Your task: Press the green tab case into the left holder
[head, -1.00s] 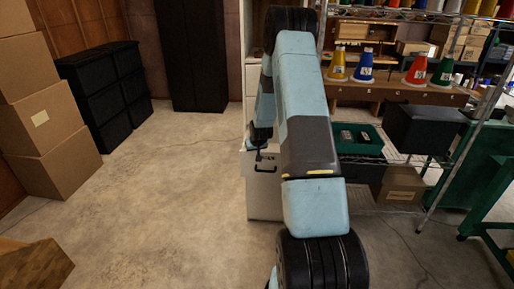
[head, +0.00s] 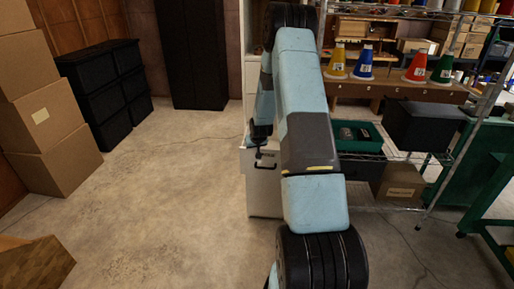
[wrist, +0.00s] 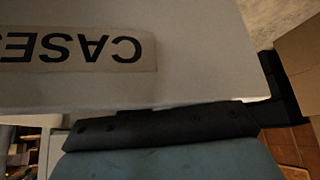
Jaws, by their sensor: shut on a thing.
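My gripper (head: 259,155) points down at the front of a white cabinet (head: 263,195), mostly hidden behind my arm. It is shut at the dark drawer handle (head: 266,167), though the contact is small and hard to see. In the wrist view a white front (wrist: 200,85) with an upside-down "CASES" label (wrist: 78,48) fills the upper part. I cannot make out the green tab case or the left holder in either view.
Cardboard boxes (head: 45,115) and black bins (head: 105,92) line the left. The concrete floor (head: 165,190) between is clear.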

